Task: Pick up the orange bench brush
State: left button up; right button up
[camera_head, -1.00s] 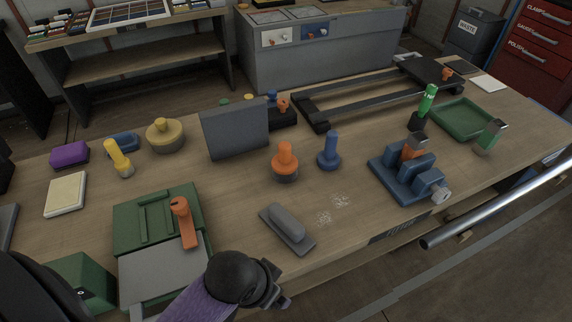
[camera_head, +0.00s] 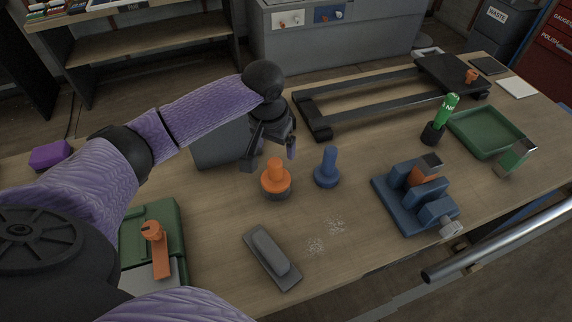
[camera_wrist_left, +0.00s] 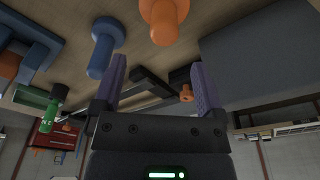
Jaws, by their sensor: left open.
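The orange bench brush (camera_head: 275,176), an upright knob handle on a round body with a dark underside, stands on the bench in the middle of the head view. In the left wrist view the brush (camera_wrist_left: 164,18) shows at the top, cut off by the edge. My left gripper (camera_head: 273,150) is open and empty, above the bench and close behind the brush in the head view. Its two purple fingers (camera_wrist_left: 160,85) have nothing between them in the wrist view. My right gripper is not in view.
A blue knobbed tool (camera_head: 327,168) stands just right of the brush. A grey panel (camera_head: 218,142) is behind, partly hidden by my arm. A grey float (camera_head: 270,255) lies in front. A blue vise (camera_head: 412,195) and green tray (camera_head: 487,132) are to the right.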

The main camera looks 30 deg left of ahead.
aim_at(276, 169)
pick_arm(q)
jog(key=shift+w+a+f, duration=0.15)
jog(key=shift+a+f, duration=0.1)
jog(key=f+b, duration=0.4)
jog(key=f, duration=0.5)
jog(key=shift+w, duration=0.2)
grip_shut()
